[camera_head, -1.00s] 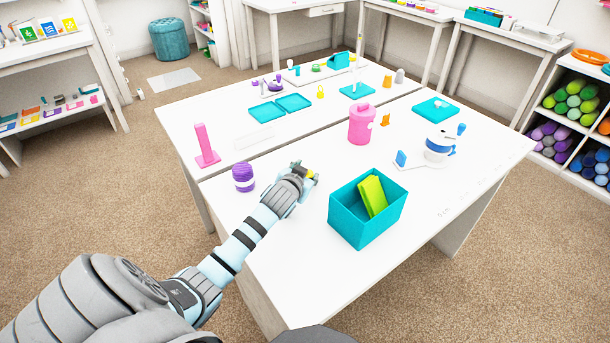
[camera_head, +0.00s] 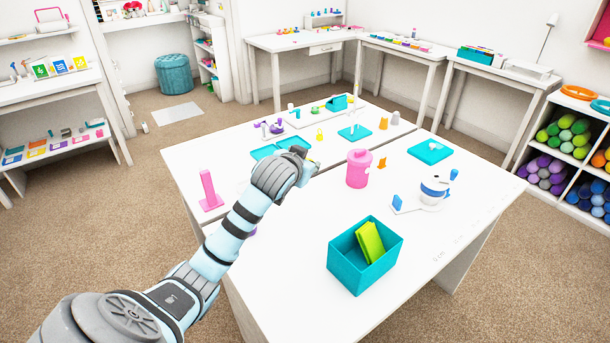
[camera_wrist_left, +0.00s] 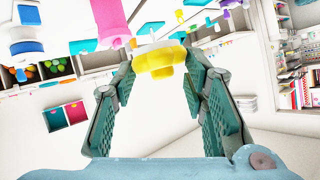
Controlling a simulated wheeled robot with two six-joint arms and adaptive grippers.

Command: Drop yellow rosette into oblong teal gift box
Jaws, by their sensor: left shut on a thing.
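My left gripper (camera_head: 306,159) is raised above the white table in the head view. In the left wrist view its two fingers are closed on the yellow rosette (camera_wrist_left: 160,60), which sits between the fingertips. The oblong teal gift box (camera_head: 361,272) stands open on the table, to the right of and nearer than the gripper. A lime green block (camera_head: 370,243) leans inside it. My right gripper is not in view.
A pink lidded canister (camera_head: 359,168) stands right of the gripper. A white and blue device (camera_head: 434,189) is farther right. A pink stand (camera_head: 209,190) is at the left. Flat teal trays lie behind the gripper. The white table (camera_head: 300,265) is bare left of the box.

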